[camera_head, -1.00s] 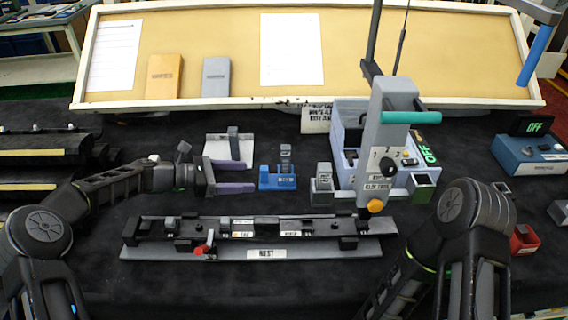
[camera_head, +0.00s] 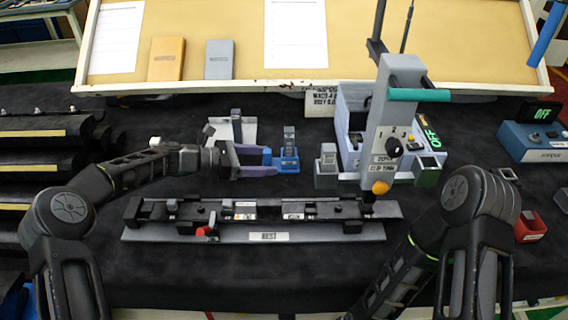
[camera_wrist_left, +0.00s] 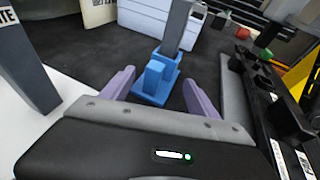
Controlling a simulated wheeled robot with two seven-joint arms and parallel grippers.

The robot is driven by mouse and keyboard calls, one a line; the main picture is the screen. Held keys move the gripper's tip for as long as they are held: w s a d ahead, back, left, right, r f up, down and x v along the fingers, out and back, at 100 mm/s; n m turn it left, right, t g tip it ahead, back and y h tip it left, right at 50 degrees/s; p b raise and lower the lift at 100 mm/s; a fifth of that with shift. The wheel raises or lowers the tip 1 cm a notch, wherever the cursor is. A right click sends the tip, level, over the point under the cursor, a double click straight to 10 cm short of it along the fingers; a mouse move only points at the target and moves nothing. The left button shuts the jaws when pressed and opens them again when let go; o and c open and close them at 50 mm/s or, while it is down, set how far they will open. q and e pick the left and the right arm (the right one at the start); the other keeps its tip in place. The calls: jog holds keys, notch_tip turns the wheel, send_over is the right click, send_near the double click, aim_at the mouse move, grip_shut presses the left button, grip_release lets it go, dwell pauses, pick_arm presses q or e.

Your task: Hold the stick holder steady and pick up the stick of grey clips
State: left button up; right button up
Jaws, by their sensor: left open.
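The blue stick holder (camera_head: 287,165) stands on the black table near the centre in the head view. The grey stick of clips (camera_head: 289,141) stands upright in it. My left gripper (camera_head: 273,161) is open, with purple fingers pointing right at the holder's left side. In the left wrist view, the blue holder (camera_wrist_left: 155,88) shows between and ahead of the two fingers (camera_wrist_left: 159,78), with the grey stick (camera_wrist_left: 177,28) rising behind its front block. Whether a finger touches the holder cannot be told. My right gripper is out of view.
The long nest fixture (camera_head: 310,233) lies in front, with a red knob (camera_head: 207,230). A grey machine (camera_head: 398,125) with a teal handle stands to the right. A small grey block (camera_head: 326,167) stands between holder and machine. A white plate with a grey post (camera_head: 236,127) is behind my left gripper.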

aim_at(285, 164)
pick_arm(q)
jog(key=shift+b+x, duration=0.45)
jog(key=shift+x, duration=1.7)
jog(key=shift+c, duration=0.2)
